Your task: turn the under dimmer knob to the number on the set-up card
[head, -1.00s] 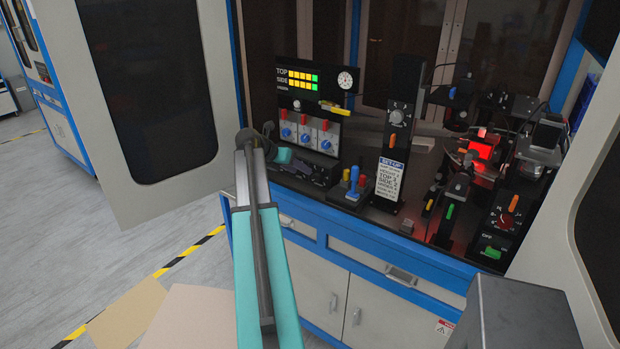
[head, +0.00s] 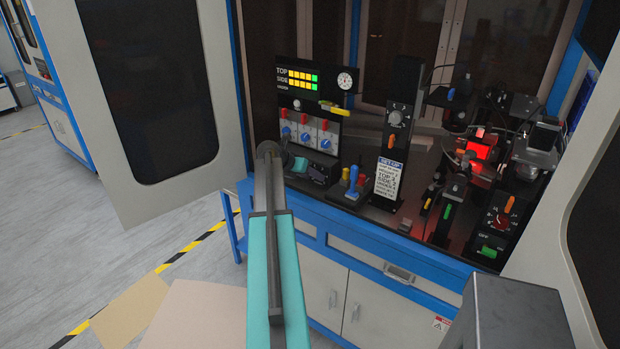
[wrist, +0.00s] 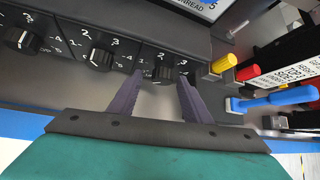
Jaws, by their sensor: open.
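The black dimmer box (wrist: 70,55) carries a row of three dark knobs with white numbers around them. The right-hand knob (wrist: 164,71) is between the two fingertips of my gripper (wrist: 160,76), which is open and close to the box face. I cannot read the knob's name label or its exact setting. In the head view my gripper (head: 299,164) is at the dimmer box (head: 320,172), partly hiding it. The white set-up card (head: 388,180) hangs on a black post to the right. Its small lines, including the under line, are not clearly readable.
Red, yellow and blue pegs (wrist: 245,72) stand close to the right of my gripper. A panel with blue dials (head: 305,132) stands behind the dimmer box. A lit camera station (head: 480,148) is farther right. The open cabinet door (head: 165,100) is at left.

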